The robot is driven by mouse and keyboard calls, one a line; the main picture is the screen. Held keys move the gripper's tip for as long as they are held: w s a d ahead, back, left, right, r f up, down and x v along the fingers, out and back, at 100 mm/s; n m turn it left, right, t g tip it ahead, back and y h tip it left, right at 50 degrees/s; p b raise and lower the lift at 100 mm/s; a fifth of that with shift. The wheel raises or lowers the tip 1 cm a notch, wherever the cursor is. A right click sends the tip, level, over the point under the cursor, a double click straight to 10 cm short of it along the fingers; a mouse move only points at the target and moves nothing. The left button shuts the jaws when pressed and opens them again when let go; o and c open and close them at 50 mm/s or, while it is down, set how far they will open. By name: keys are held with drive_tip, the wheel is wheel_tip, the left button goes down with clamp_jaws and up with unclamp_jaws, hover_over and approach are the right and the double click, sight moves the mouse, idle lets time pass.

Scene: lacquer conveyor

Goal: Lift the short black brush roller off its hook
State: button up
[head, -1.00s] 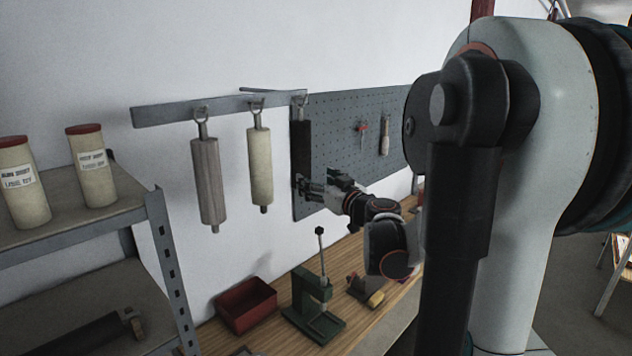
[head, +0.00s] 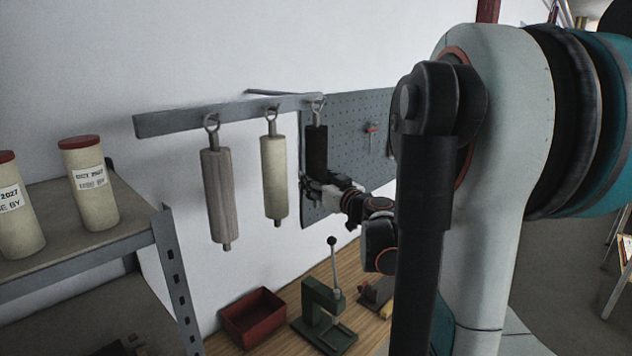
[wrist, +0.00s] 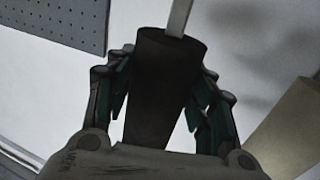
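The short black brush roller (head: 316,149) is upright at the right end of the grey wall rail (head: 160,124). Its ring overlaps the rail end in the head view; I cannot tell whether it still rests on the hook. My gripper (head: 309,184) is at the roller's lower part, which it partly hides. In the wrist view the black roller (wrist: 165,85) stands between the two fingers of my gripper (wrist: 160,100), whose green pads lie close against both sides. The fingers appear shut on it. A light handle rises from its top.
A cream roller (head: 274,178) and a ribbed grey-brown roller (head: 217,195) hang to the left. A pegboard (head: 350,130) is behind on the right. Below, a bench carries a red bin (head: 253,317) and a green lever press (head: 324,310). A shelf with labelled cylinders (head: 88,185) is left.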

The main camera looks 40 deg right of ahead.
drive_tip(key=c, duration=0.5)
drive_tip(key=shift+o, duration=1.2)
drive_tip(key=shift+c, duration=1)
drive_tip(key=shift+r, duration=0.1)
drive_tip(key=shift+r, duration=0.2)
drive_tip(key=shift+r+p, duration=0.35)
drive_tip(key=shift+p, duration=0.05)
drive_tip(key=shift+r, duration=0.25)
drive_tip(key=shift+s, duration=0.1)
drive_tip(key=s, duration=0.7)
drive_tip(key=shift+s+d, duration=0.35)
drive_tip(key=shift+s, duration=0.05)
